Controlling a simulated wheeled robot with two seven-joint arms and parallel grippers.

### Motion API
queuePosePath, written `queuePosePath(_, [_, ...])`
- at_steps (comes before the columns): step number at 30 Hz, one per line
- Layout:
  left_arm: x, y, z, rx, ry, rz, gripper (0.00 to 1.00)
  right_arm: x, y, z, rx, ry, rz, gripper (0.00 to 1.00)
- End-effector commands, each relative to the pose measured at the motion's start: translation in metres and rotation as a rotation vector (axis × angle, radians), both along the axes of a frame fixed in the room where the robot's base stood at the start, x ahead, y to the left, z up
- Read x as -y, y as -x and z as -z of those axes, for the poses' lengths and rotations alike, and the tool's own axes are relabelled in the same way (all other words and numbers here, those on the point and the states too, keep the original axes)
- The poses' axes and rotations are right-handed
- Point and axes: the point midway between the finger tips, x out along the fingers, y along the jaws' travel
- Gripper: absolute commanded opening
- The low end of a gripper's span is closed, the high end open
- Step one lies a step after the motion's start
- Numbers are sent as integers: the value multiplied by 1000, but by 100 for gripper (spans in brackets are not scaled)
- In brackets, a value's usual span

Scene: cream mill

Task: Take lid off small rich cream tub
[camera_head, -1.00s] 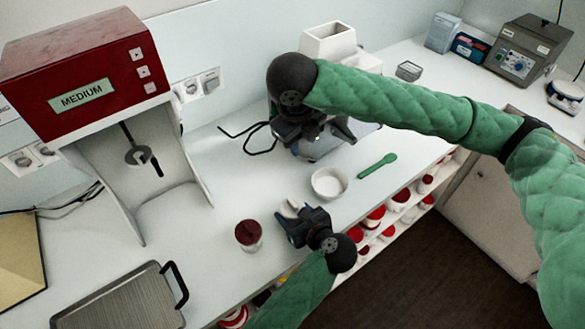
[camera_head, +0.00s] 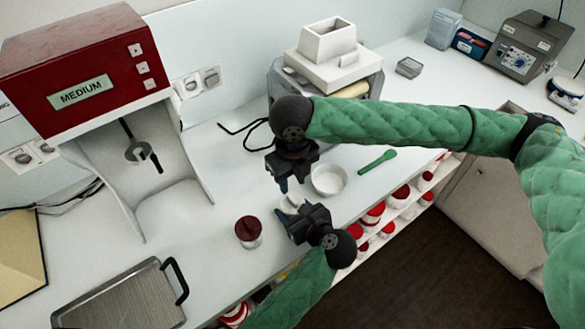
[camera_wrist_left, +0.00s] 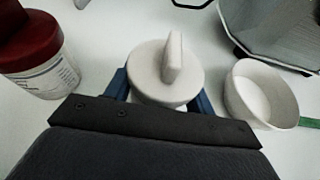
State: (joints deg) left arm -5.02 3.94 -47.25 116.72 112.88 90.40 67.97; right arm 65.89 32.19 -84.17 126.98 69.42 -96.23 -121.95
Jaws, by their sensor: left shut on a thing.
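The small tub (camera_wrist_left: 165,78) is white with a round white lid that has an upright fin-like tab. In the head view its white top (camera_head: 291,203) shows at the tip of my left gripper (camera_head: 287,211). In the left wrist view the blue fingers of my left gripper (camera_wrist_left: 162,94) are shut on its two sides. The lid is on the tub; the tub's lower part is hidden by the gripper. My right gripper (camera_head: 289,184) points down above the counter, just behind the tub and apart from it. Its finger opening is too small to judge.
A jar with a dark red lid (camera_head: 248,230) stands left of the tub. A white bowl (camera_head: 329,181) stands to the right, near a green spatula (camera_head: 377,162). A metal tray (camera_head: 118,298) lies front left. A red-topped machine (camera_head: 85,65) stands behind. The counter's front edge is close.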

Motion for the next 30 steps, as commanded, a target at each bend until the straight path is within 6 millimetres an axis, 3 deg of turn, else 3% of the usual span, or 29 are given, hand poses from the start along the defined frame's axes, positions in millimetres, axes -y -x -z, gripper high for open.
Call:
queuePosePath(6, [0,0,0,0,0,0,13,0,0,35,-2,1,0,35])
queuePosePath(12, [0,0,0,0,0,0,13,0,0,59,-1,1,1,35])
queuePosePath(26, [0,0,0,0,0,0,13,0,0,70,1,0,-1,35])
queuePosePath(27, [0,0,0,0,0,0,13,0,0,70,1,0,-1,33])
queuePosePath(30, [0,0,0,0,0,0,13,0,0,70,1,0,-1,13])
